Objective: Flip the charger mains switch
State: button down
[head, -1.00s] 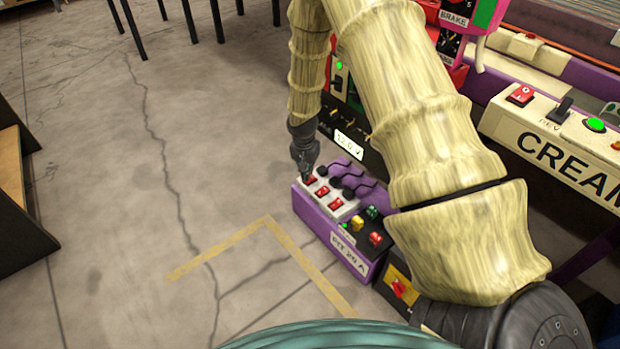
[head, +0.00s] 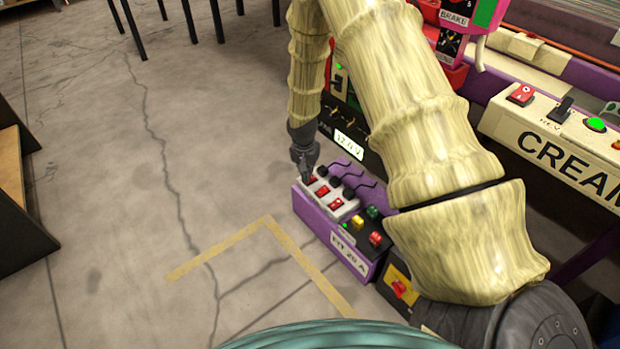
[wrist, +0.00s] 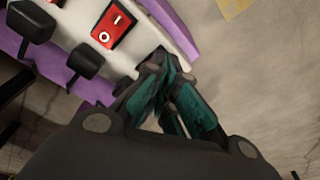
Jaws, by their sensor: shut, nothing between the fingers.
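The white strip (head: 344,210) on a purple box holds red rocker switches in a row. A rocker (head: 336,204) sits at its near end, with another rocker (head: 322,191) in the middle. The far rocker (head: 312,180) is partly hidden by my gripper (head: 306,177). I cannot tell which one is the charger mains switch. In the wrist view, one red rocker (wrist: 113,26) marked O and I is clear. My gripper (wrist: 158,75) is shut and empty there, over the strip's end, covering what lies beneath. Contact cannot be made out.
Black plugs (head: 348,192) with cables line the strip's right side. Yellow, green and red parts sit nearer on the purple box (head: 330,226). A panel with a lit display (head: 348,143) stands behind. Open floor (head: 220,170) lies to the left.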

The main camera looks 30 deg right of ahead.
jog(key=shift+f, duration=0.65)
dwell(0.6)
jog(key=shift+r+p, duration=3.45)
jog(key=shift+r, duration=0.1)
jog(key=shift+f, duration=0.1)
